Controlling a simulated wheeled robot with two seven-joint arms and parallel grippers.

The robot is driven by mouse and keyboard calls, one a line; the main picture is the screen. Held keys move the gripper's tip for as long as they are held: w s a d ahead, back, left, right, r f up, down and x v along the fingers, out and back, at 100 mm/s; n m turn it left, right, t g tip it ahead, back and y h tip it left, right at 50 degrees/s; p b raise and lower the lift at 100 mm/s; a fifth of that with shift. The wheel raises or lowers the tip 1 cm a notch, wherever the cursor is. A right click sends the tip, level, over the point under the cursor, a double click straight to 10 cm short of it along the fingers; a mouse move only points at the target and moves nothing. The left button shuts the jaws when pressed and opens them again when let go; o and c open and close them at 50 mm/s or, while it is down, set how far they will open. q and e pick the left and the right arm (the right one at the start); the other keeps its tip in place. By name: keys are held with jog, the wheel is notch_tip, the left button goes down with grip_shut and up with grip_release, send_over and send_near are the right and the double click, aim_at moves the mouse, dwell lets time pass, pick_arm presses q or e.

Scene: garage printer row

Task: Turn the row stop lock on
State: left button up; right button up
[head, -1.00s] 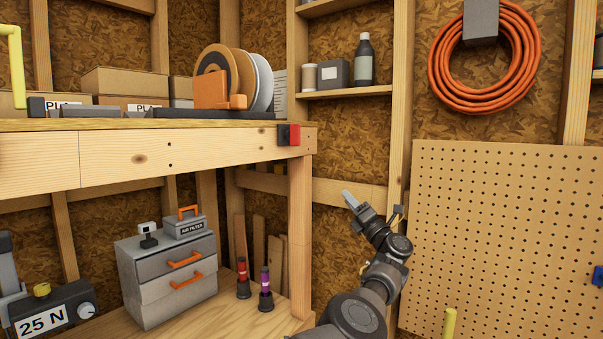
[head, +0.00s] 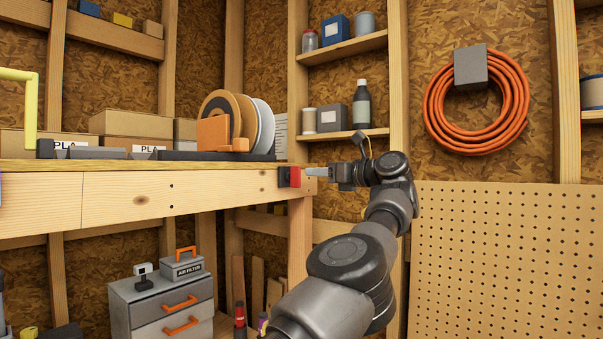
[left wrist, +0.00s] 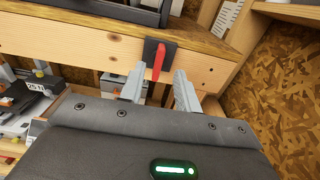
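The row stop lock is a red lever (head: 295,177) on a dark plate (head: 284,177) at the right end of the wooden bench's front edge. In the left wrist view the red lever (left wrist: 158,62) hangs roughly upright against its dark plate (left wrist: 149,50). My left gripper (head: 316,172) is at the lock, its pale fingers pointing at it. In the left wrist view my left gripper (left wrist: 160,75) is open, one finger on each side of the lever's lower end. I cannot tell whether either finger touches it. My right gripper is out of view.
The bench front (head: 130,200) runs left from the lock, with spools (head: 245,125) and boxes (head: 130,122) on top. A wooden post (head: 300,230) stands under the bench end. A pegboard (head: 500,260) and an orange hose coil (head: 430,100) are at right.

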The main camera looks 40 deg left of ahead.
aim_at(300, 172)
pick_arm(q)
jog(key=a+p, duration=0.1)
jog(key=a, duration=0.5)
jog(key=shift+a, duration=0.2)
grip_shut()
